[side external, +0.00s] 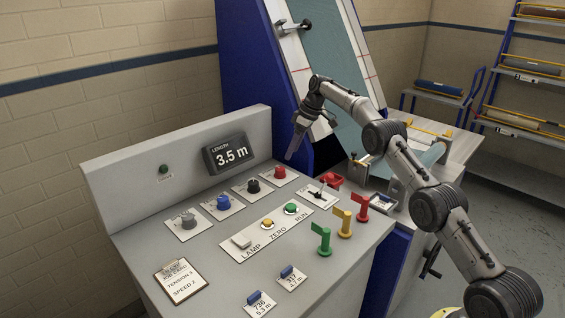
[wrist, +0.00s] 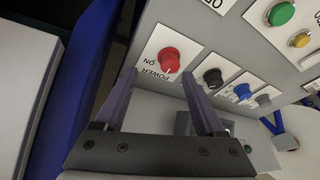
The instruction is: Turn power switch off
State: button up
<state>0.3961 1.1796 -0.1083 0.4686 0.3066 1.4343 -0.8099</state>
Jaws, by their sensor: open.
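The power switch is a round red knob (side external: 280,173) on a white plate, at the right end of a row of knobs on the grey console. It also shows in the wrist view (wrist: 169,60), where its plate reads POWER and ON. A pale pointer line on the knob faces the lettering. My gripper (side external: 291,155) is above the console's back right part, pointing down, close to the red knob and apart from it. In the wrist view my gripper (wrist: 165,85) has its two purple fingers spread wide, with nothing held between them. The knob lies just beyond the fingertips.
A black knob (side external: 253,186), a blue knob (side external: 223,201) and a grey knob (side external: 188,217) continue the row leftward. A length display (side external: 229,155) stands behind. Green, yellow and red levers (side external: 343,222) rise at the right. The LAMP, ZERO and RUN buttons (side external: 267,223) lie in front.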

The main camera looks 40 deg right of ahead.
jog(key=m, duration=0.3)
jog(key=d+m+h, duration=0.1)
jog(key=shift+s+f+m, duration=0.25)
jog(key=shift+f+m, duration=0.05)
jog(key=shift+f, duration=0.1)
jog(key=m, duration=0.2)
jog(key=m+h, duration=0.1)
jog(key=shift+s+r+m+g, duration=0.15)
jog(key=shift+s+m+g, duration=0.05)
jog(key=shift+m+g, duration=0.2)
jog(key=m+h, duration=0.1)
jog(key=m, duration=0.1)
jog(key=m+h, duration=0.3)
send_near(280, 168)
jog(key=shift+t, duration=0.5)
jog(key=x, duration=0.8)
jog(key=shift+s+d+f, duration=0.1)
jog(key=shift+s+f, duration=0.25)
jog(key=shift+f, duration=0.05)
grip_shut()
